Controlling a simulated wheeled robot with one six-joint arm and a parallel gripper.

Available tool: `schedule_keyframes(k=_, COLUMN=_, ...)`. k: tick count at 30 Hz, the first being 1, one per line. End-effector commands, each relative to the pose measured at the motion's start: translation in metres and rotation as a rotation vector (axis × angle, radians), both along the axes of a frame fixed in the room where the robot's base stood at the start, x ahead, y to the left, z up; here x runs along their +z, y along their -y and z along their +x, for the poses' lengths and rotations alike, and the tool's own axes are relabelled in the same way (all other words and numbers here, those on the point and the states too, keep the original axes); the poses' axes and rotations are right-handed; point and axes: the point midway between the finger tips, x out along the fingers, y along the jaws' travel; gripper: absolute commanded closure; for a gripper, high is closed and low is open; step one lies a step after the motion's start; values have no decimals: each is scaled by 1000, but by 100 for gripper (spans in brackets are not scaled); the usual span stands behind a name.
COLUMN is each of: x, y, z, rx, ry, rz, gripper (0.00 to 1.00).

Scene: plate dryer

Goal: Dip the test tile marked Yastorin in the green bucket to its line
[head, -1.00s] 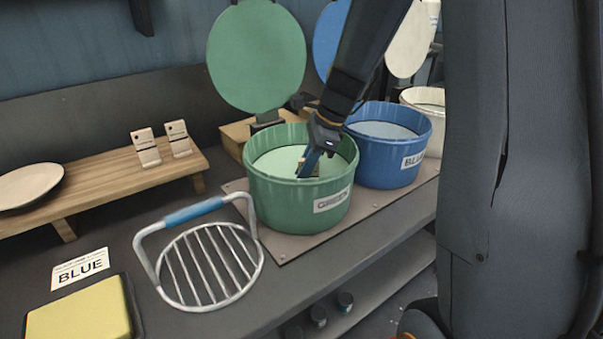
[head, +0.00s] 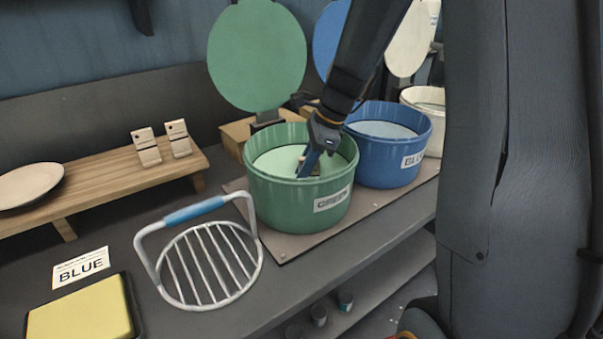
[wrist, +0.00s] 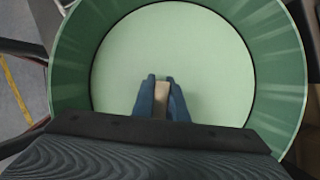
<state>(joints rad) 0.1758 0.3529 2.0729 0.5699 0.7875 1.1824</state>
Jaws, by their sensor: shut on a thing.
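The green bucket (head: 283,205) stands on the counter with its lid raised behind it and pale green liquid (head: 275,165) inside. My gripper (head: 307,170) reaches down inside the bucket rim. In the wrist view my gripper (wrist: 161,90) is shut on a small beige tile (wrist: 161,100) over the pale green surface. The tile's top end (head: 311,167) shows at the fingers in the head view. Its line, its name and how deep its lower end sits cannot be made out.
Two more tiles (head: 162,146) stand on a wooden rack with a plate (head: 28,184). A blue bucket (head: 385,160) and a white bucket (head: 433,110) stand to the right.

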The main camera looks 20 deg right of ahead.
Motion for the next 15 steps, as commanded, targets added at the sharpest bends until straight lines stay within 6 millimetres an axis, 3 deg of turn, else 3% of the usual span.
schedule_keyframes(k=15, x=30, y=0, z=0, rx=0, ry=0, rz=0, gripper=100)
